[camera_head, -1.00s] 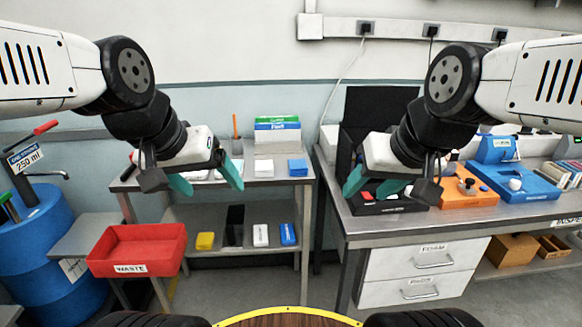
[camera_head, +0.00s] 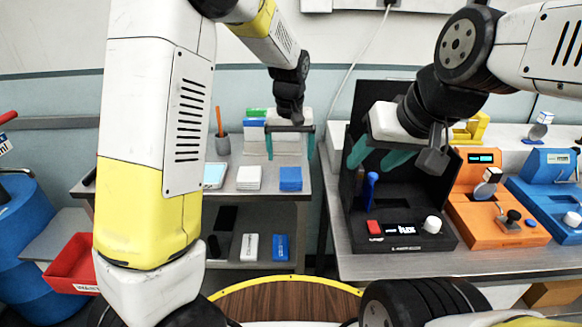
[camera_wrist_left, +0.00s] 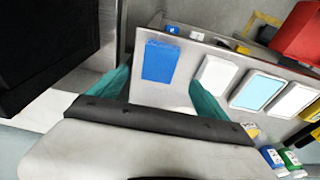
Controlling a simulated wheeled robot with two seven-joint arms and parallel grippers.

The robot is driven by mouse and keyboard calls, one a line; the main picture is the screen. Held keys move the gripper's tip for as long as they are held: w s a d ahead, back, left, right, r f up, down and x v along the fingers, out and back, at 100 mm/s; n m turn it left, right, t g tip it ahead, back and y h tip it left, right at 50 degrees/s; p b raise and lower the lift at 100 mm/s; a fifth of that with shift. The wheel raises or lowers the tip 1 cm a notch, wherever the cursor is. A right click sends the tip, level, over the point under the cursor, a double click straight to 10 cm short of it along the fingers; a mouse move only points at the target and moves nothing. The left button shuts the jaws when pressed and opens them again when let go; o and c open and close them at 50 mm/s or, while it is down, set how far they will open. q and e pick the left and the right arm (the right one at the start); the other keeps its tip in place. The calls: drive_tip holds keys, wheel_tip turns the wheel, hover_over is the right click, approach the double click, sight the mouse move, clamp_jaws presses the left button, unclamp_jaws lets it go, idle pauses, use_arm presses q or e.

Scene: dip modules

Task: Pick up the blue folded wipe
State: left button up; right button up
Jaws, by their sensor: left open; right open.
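The blue folded wipe (camera_head: 290,178) lies on the top shelf of the grey cart, at its right end. It also shows in the left wrist view (camera_wrist_left: 159,61), between and beyond the two teal fingers. My left gripper (camera_head: 290,150) is open and empty, above and apart from the wipe, fingers pointing down. My right gripper (camera_head: 375,158) is open and empty in front of the black device.
A white folded wipe (camera_head: 249,177) and a light blue item (camera_head: 214,175) lie left of the blue wipe. A black device (camera_head: 400,215) and an orange device (camera_head: 495,215) stand on the right bench. A red waste bin (camera_head: 70,266) is at lower left.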

sight(291, 174)
use_arm(q)
drive_tip(key=f, duration=0.2)
drive_tip(key=w+f, duration=0.1)
drive_tip(key=f, duration=0.5)
drive_tip(key=shift+w+d, duration=0.1)
drive_tip(key=shift+w, duration=0.15)
drive_tip(key=shift+f, duration=0.25)
idle(0.4)
drive_tip(key=c, duration=1.4)
drive_tip(key=shift+r, duration=0.15)
wheel_tip(291, 174, up, 4)
drive_tip(key=shift+f, duration=0.15)
drive_tip(key=s+a, duration=0.1)
drive_tip(key=s, duration=0.4)
drive_tip(key=s+a+r, duration=0.1)
drive_tip(key=s, duration=0.4)
drive_tip(key=s+a, duration=0.1)
drive_tip(key=s, duration=0.4)
drive_tip(key=shift+s+a+r, duration=0.25)
drive_tip(key=shift+s+a, duration=0.05)
drive_tip(key=shift+a, duration=0.1)
